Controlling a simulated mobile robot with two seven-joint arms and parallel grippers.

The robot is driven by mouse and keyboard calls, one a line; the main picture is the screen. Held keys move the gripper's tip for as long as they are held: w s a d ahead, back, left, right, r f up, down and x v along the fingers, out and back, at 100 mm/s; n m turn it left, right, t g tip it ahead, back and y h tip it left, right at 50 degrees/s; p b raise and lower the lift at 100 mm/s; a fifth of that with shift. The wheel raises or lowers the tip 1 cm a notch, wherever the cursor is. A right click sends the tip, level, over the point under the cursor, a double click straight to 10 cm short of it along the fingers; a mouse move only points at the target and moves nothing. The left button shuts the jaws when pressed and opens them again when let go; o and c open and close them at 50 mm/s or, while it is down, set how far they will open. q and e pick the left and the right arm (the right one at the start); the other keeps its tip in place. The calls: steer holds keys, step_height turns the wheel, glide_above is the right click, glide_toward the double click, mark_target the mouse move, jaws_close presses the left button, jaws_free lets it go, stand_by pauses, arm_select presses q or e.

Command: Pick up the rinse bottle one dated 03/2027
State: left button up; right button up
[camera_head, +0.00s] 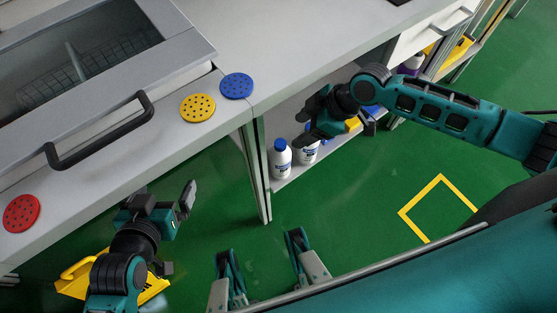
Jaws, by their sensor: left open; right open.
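Two white bottles with blue caps, a front bottle (280,160) and a second bottle (308,152), stand on the low shelf under the counter. Their labels are too small to read, so I cannot tell which is dated 03/2027. My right gripper (309,117) is open and empty, above and beside the second bottle, and hides part of it and the shelf behind. My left gripper (170,200) is open and empty in front of the counter at the lower left, away from the bottles.
The shelf (290,181) has a side post (259,180) on its left. Red (21,213), yellow (198,108) and blue (236,86) perforated discs lie on the counter. A black handle (100,140) sticks out. A yellow item (75,285) is below my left arm. Green floor is open.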

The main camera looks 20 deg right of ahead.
mark_target(281, 143)
steer(key=b+x, duration=0.2)
steer(key=x, duration=0.6)
steer(key=shift+f+b, duration=0.3)
steer(key=shift+f, duration=0.05)
steer(key=c, duration=1)
arm_select(q)
steer(key=f, duration=0.3)
steer(key=shift+s+a+f, duration=0.1)
steer(key=shift+s+f, duration=0.1)
steer(key=shift+f, duration=0.05)
arm_select(e)
jaws_close()
arm_select(q)
steer(key=shift+a, duration=0.1)
arm_select(e)
steer(key=shift+a+r, duration=0.1)
